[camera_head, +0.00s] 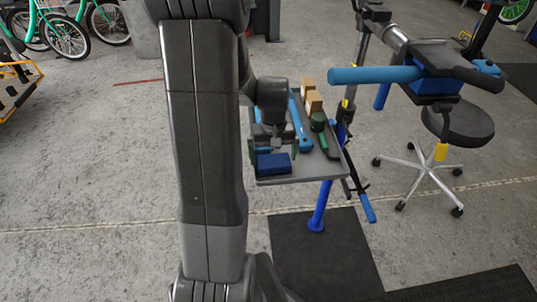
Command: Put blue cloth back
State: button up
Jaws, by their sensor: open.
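The blue cloth (273,163) looks like a dark blue folded block. It lies at the front left of the small grey tray (300,178), which is on a blue stand. My gripper (273,150) is over the left part of the tray, just behind and above the cloth, with its fingers apart. Nothing shows held between them. Whether a finger touches the cloth cannot be told. My arm hides part of the view left of the tray.
On the tray's right are a light blue tool (299,125), two tan boxes (311,97) and a dark green tool (321,134). A bike stand with a blue clamp arm (375,75) and a wheeled stool (458,128) stand to the right. Green bikes (66,36) are at back left.

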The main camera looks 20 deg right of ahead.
aim_at(274, 160)
notch_tip(274, 160, up, 10)
jog(key=p, duration=0.1)
jog(key=shift+s+d+f, duration=0.1)
jog(key=shift+f, duration=0.05)
notch_tip(274, 160, down, 9)
jog(key=shift+r+b, duration=0.15)
jog(key=shift+b, duration=0.2)
dwell(0.4)
jog(key=shift+r, duration=0.1)
